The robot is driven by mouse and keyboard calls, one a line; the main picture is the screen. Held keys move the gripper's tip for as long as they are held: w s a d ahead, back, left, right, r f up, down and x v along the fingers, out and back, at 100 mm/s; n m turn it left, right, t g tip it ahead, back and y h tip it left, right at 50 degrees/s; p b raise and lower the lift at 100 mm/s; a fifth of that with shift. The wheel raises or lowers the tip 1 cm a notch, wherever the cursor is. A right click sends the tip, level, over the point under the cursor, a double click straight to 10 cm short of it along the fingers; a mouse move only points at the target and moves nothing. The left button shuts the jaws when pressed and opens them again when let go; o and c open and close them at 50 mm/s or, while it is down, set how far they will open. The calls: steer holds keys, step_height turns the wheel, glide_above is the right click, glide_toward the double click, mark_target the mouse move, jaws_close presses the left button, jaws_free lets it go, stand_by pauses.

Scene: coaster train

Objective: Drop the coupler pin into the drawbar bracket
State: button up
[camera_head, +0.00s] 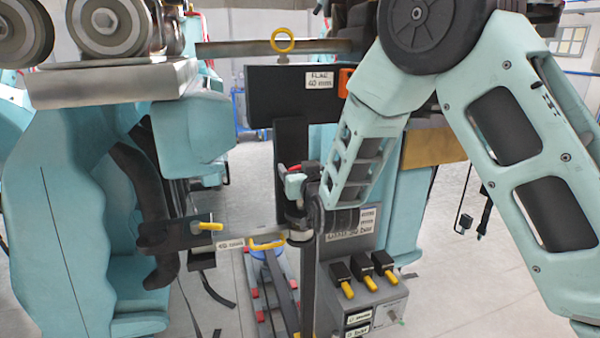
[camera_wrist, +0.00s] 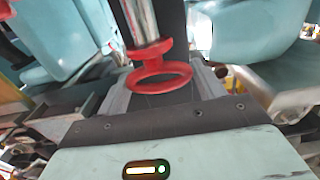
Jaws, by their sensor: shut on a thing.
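The coupler pin shows in the wrist view as a steel shaft (camera_wrist: 142,22) with a red collar and red ring handle (camera_wrist: 158,76). My gripper (camera_wrist: 152,58) is shut on it near the ring end; the shaft runs away from the camera. In the head view my gripper (camera_head: 295,182) is beside a dark upright post, with a small red part showing there. The pin's far tip is out of view.
A dark labelled plate (camera_head: 285,94) and a yellow ring (camera_head: 282,40) are above. A grey control box (camera_head: 370,295) with yellow-tipped levers stands lower right.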

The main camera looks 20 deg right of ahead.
steer(key=shift+r+p, duration=1.25)
steer(key=shift+r, duration=1.6)
